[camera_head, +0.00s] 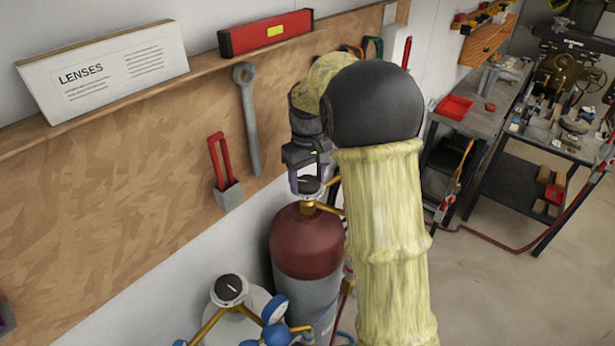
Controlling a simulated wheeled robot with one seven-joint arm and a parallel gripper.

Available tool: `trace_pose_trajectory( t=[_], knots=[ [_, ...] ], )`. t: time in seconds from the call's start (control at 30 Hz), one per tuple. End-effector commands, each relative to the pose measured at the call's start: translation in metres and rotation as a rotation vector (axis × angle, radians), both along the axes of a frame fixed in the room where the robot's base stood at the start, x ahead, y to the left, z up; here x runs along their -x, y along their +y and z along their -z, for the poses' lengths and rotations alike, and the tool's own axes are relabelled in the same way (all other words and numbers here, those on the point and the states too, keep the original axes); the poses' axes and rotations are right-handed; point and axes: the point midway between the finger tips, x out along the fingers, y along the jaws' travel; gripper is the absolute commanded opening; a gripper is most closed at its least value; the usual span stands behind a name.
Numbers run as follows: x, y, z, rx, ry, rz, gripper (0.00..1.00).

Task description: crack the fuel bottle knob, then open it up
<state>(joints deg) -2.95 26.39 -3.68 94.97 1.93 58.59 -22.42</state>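A gas bottle with a dark red shoulder (305,243) and grey body stands against the wall; I take it as the fuel bottle, though no readable label shows. Its black knob (309,185), with a pale pointer line, sits on a brass valve (311,207). My gripper (308,182) points down over this knob, with its purple-edged fingers at either side of it. Whether the fingers touch the knob cannot be told. My arm hides the bottle's right side and part of the valve.
A second bottle, pale grey with a black knob (229,290) and blue gauges (275,310), stands at front left. A wooden board (110,190) holds a wrench (248,120) and red-handled tool (220,165). Benches (480,115) stand at right. Open floor lies at lower right.

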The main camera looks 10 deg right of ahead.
Motion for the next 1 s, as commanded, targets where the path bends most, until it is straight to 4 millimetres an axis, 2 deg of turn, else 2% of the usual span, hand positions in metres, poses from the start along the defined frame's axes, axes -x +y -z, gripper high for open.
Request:
trace_pose_trajectory(
  t=[0.03, 0.07, 0.37, 0.53, 0.67, 1.0],
  knots=[
    [0.0, 0.0, -0.001, 0.0, -0.001, 0.0, 0.71],
    [0.0, 0.0, 0.0, 0.0, 0.0, 0.0, 0.77],
    [0.0, 0.0, 0.0, 0.0, 0.001, 0.001, 0.77],
    [-0.001, 0.0, -0.01, 0.0, -0.002, 0.001, 0.77],
    [0.0, 0.0, -0.029, 0.0, -0.004, 0.001, 0.77],
    [-0.001, 0.0, -0.097, -0.001, -0.004, 0.002, 0.77]
  ],
)
